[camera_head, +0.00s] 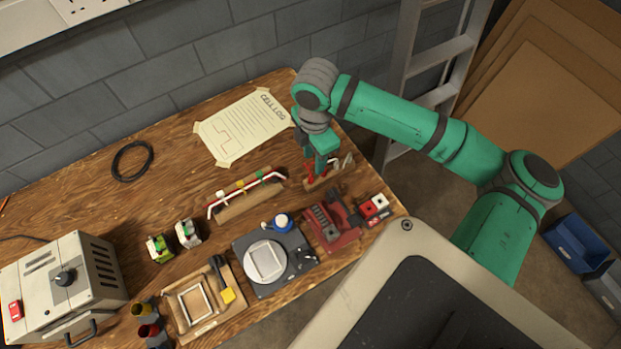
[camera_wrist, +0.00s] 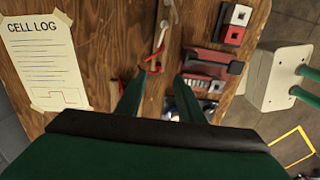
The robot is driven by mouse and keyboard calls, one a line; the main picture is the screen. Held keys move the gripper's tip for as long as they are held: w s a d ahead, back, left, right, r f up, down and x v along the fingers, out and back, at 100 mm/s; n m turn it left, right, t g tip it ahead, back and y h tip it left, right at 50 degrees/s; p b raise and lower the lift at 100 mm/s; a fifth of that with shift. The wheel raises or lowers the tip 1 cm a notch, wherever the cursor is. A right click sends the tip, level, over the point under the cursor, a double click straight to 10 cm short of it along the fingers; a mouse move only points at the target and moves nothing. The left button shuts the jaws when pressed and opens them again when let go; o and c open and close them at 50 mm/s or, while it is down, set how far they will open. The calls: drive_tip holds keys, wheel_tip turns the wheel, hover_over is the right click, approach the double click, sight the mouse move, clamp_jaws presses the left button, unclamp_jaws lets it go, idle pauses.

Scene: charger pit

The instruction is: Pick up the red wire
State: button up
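A thin red-and-white strand (camera_head: 263,181), which looks like the red wire, lies along a wooden rack (camera_head: 236,210) with white, yellow and green pieces on it. My gripper (camera_head: 318,166) is to the right of this rack, low over a small wooden holder (camera_head: 330,178). In the wrist view my gripper (camera_wrist: 157,88) has its two dark fingers apart, with a clear gap between them. A red-ended grey tool (camera_wrist: 153,66) shows just beyond the gap. I cannot see it gripped. The rack and strand are not clearly visible in the wrist view.
A red vise-like device (camera_head: 330,228) and red and white blocks (camera_head: 374,207) stand near the right table edge. A dark plate (camera_head: 291,268), wooden tray (camera_head: 233,304) and grey power box (camera_head: 85,270) are along the front. A log sheet (camera_head: 240,128) and black coil (camera_head: 132,160) lie behind.

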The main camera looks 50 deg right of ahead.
hover_over(311, 177)
drive_tip(key=f, duration=0.5)
drive_tip(key=shift+s+d+f, duration=0.2)
drive_tip(key=shift+d+f, duration=0.05)
drive_tip(key=shift+w+a+f, duration=0.1)
drive_tip(key=shift+a+f, duration=0.05)
drive_tip(key=shift+f, duration=1.05)
drive_tip(key=shift+w+a+f, duration=0.1)
drive_tip(key=shift+a+f, duration=0.05)
drive_tip(key=shift+f, duration=1)
drive_tip(key=shift+c, duration=0.4)
clamp_jaws()
